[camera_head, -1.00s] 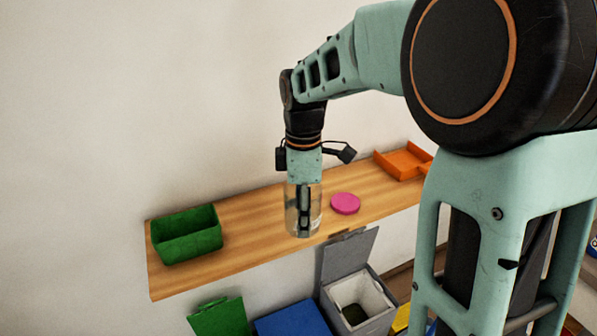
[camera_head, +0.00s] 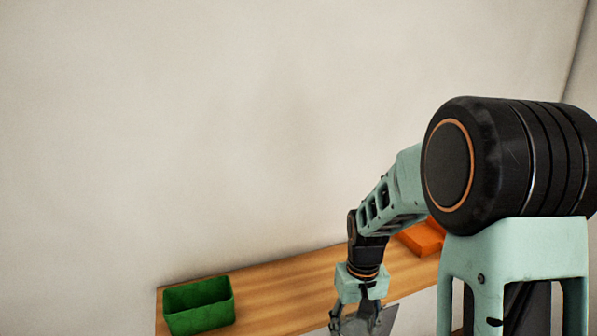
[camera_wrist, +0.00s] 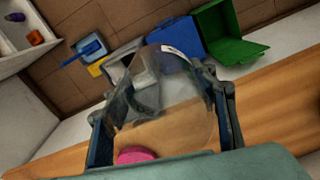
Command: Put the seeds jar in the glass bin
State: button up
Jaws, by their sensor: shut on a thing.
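The clear, see-through jar (camera_wrist: 160,100) is between the two fingers of my gripper (camera_wrist: 165,118) in the wrist view. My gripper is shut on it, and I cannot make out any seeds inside. In the head view my gripper (camera_head: 357,322) is low in the picture at the shelf's front side, and its lower end is cut off. Several bins stand on the floor below the shelf: a green bin (camera_wrist: 228,38) with its lid open, a blue bin (camera_wrist: 176,42) and a grey bin (camera_wrist: 122,58). No label tells me which is the glass bin.
The wooden shelf (camera_head: 285,290) holds a green box (camera_head: 198,306) at left and an orange tray (camera_head: 423,238) at right. A pink disc (camera_wrist: 136,155) shows near the jar. A blue dustpan (camera_wrist: 90,46) and yellow item (camera_wrist: 97,67) are beside the bins.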

jog(key=shift+s+d+f+m, duration=0.15)
jog(key=shift+d+f+m, duration=0.45)
jog(key=shift+m, duration=0.4)
jog(key=shift+a, duration=0.1)
dwell(0.5)
